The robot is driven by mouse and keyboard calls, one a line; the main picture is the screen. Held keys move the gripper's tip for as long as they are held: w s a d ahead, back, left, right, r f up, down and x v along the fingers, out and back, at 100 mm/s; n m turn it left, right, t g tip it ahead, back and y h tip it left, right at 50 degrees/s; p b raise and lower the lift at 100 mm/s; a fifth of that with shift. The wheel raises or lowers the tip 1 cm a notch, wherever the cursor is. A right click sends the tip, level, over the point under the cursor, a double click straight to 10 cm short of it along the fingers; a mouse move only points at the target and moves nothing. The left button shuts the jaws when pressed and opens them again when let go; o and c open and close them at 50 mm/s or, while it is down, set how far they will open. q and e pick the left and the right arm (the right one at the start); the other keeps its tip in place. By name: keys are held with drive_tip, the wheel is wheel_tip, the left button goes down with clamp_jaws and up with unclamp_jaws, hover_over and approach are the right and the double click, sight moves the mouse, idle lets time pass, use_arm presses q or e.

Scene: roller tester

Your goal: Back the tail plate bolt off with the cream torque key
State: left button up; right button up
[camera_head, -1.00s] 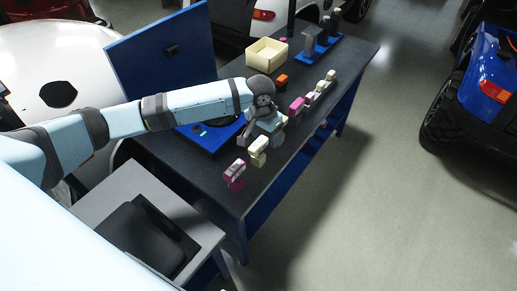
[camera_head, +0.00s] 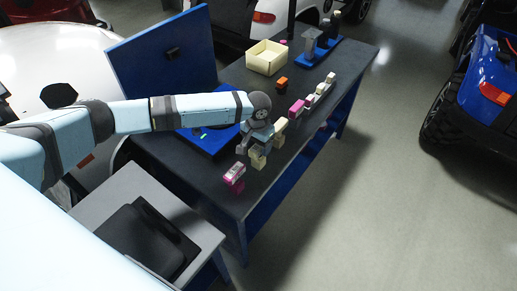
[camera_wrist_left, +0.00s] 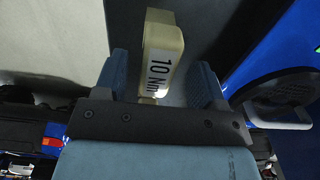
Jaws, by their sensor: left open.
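The blue tester (camera_head: 208,139) lies left of the gripper, partly hidden by my arm. I cannot make out the tail plate bolt. My right gripper is not in view.
A magenta key (camera_head: 234,173) stands close in front. More magenta and pale keys (camera_head: 297,107) run along the bench's right edge. An orange block (camera_head: 282,83), a cream bin (camera_head: 267,57) and a blue rack (camera_head: 318,49) stand farther back. A blue panel (camera_head: 160,55) rises at left.

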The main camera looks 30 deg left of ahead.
use_arm(q)
drive_tip(key=shift+w+d+f, duration=0.1)
drive_tip(key=shift+w+f, duration=0.1)
drive_tip(key=shift+f, duration=1.75)
drive_tip(key=c, duration=1.1)
drive_tip(key=shift+r, duration=0.1)
wheel_tip(320, 180, up, 20)
drive_tip(key=shift+f+b, duration=0.1)
drive_tip(key=shift+b, duration=0.2)
drive_tip(key=o, duration=0.3)
clamp_jaws()
